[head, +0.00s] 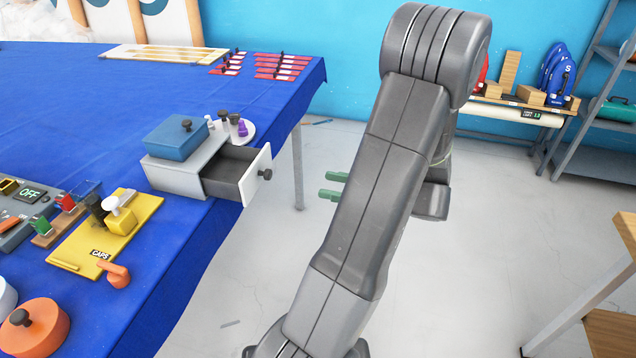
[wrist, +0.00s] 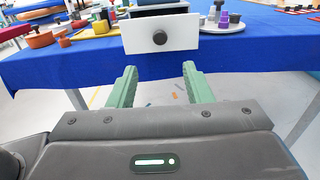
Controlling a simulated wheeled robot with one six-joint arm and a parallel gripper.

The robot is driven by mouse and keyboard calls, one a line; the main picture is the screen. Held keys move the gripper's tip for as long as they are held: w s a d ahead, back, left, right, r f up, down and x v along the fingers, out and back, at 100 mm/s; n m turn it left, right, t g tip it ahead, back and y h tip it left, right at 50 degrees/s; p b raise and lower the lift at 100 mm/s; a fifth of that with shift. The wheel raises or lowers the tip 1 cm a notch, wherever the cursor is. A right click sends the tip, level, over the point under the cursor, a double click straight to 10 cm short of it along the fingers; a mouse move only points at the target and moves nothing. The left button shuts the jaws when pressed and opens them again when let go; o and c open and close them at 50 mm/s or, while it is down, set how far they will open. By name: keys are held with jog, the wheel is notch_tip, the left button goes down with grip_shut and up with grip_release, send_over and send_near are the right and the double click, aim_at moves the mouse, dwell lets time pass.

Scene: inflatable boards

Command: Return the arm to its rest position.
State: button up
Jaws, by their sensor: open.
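My arm stands large in the middle of the head view. My gripper (head: 333,186) shows there as green fingers poking out left of the arm, over the bare floor beside the table. In the wrist view the gripper (wrist: 160,88) is open, its two green fingers apart with nothing between them. A small grey drawer box (head: 175,174) stands at the table's edge with its drawer (head: 238,176) pulled out. The drawer's white front and dark knob (wrist: 159,37) are ahead of and above the fingers in the wrist view, apart from them.
The blue-covered table (head: 110,80) fills the left. On it are a blue lidded box (head: 182,138), a yellow board (head: 105,235) and an orange pot (head: 34,328). A shelf rack (head: 600,110) stands at the far right, a wooden stand (head: 610,325) nearer right. Floor lies between.

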aim_at(270, 175)
jog(key=shift+s+d, duration=0.1)
jog(key=shift+d, duration=0.15)
jog(key=x, duration=1.4)
jog(key=shift+a+p, duration=0.35)
jog(key=shift+p, duration=0.05)
jog(key=shift+f, duration=0.15)
